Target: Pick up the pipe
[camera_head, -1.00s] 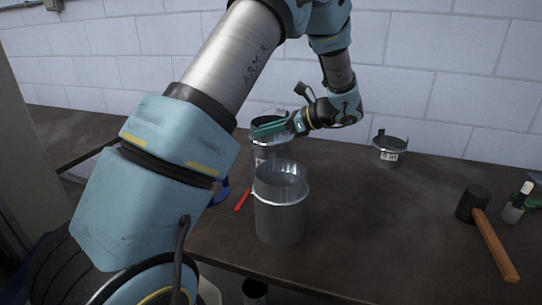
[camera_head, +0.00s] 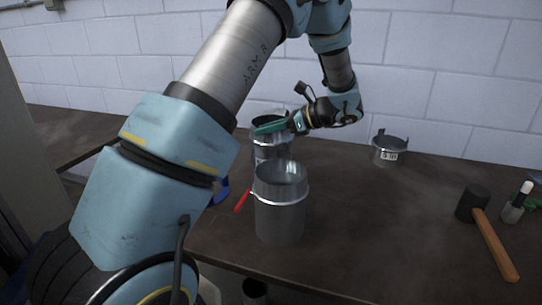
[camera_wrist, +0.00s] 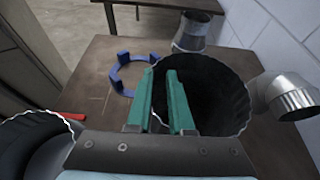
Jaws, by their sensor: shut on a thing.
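The pipe (camera_head: 271,153) is a grey metal cylinder standing upright on the dark table, behind another open-topped metal pipe (camera_head: 280,210). In the wrist view its dark round mouth with a crimped rim (camera_wrist: 235,82) opens beneath my gripper. My gripper (camera_head: 268,127) has green fingers and is at the top of the rear pipe. In the wrist view the fingers (camera_wrist: 163,92) lie across the pipe's left rim and are shut on its wall, with a narrow gap between them. The front pipe partly hides the rear pipe's lower part in the head view.
A short metal collar (camera_head: 389,152) stands at the back right. A mallet (camera_head: 487,225) and a small bottle (camera_head: 515,207) lie towards the right. A blue ring (camera_wrist: 130,72) and a red handle (camera_wrist: 70,116) are near the pipes. The white wall stands close behind.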

